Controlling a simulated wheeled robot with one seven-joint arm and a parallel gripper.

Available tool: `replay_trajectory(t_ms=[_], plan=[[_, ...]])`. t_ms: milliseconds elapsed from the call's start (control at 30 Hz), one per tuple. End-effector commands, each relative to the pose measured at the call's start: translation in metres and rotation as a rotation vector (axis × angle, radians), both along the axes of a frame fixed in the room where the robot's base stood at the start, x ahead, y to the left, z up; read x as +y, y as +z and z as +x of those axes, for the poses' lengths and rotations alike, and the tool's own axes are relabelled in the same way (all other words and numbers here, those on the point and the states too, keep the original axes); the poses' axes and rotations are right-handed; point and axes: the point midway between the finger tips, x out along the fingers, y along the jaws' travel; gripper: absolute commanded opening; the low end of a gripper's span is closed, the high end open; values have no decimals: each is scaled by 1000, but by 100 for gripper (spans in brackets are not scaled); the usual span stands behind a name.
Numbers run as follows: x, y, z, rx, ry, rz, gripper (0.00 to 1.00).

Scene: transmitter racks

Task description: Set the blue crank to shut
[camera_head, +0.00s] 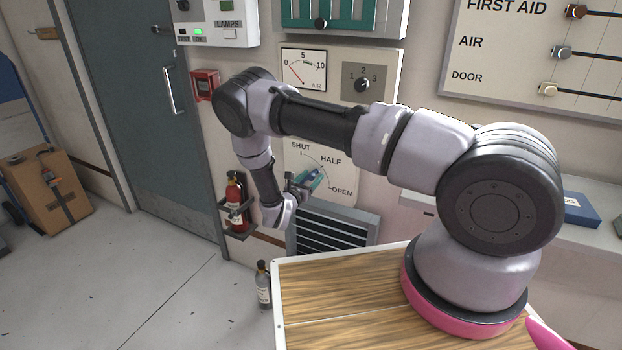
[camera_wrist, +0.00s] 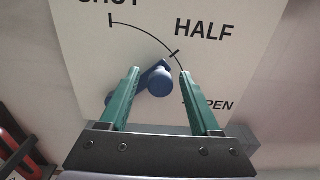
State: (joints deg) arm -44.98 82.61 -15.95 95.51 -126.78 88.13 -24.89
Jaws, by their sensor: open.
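The blue crank (camera_wrist: 158,82) is mounted on a white dial plate (camera_wrist: 92,40) marked SHUT, HALF and OPEN along an arc. In the wrist view its arm slants up to the right, and its upper end lies near the HALF tick. The plate also shows in the head view (camera_head: 343,190), low on the wall, where my arm hides the crank. My gripper (camera_wrist: 157,72) has green fingers, spread apart on either side of the crank. It is open, and I cannot tell whether either finger touches the crank. In the head view my gripper (camera_head: 314,178) is in front of the plate.
A louvred vent (camera_head: 333,230) is below the dial plate. A red fire extinguisher (camera_head: 235,200) hangs to the left, and a bottle (camera_head: 263,285) stands on the floor. A panel with a gauge (camera_head: 304,70) is above.

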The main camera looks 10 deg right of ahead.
Motion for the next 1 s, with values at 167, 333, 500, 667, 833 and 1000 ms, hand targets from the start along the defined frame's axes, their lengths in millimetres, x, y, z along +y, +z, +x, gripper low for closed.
replay_trajectory(t_ms=[167,333,500,667,833,1000], plan=[[0,0,0,0,0,0,48],[0,0,0,0,0,0,0],[0,0,0,0,0,0,0],[1,0,0,0,0,0,0],[1,0,0,0,0,0,0],[1,0,0,0,1,0,0]])
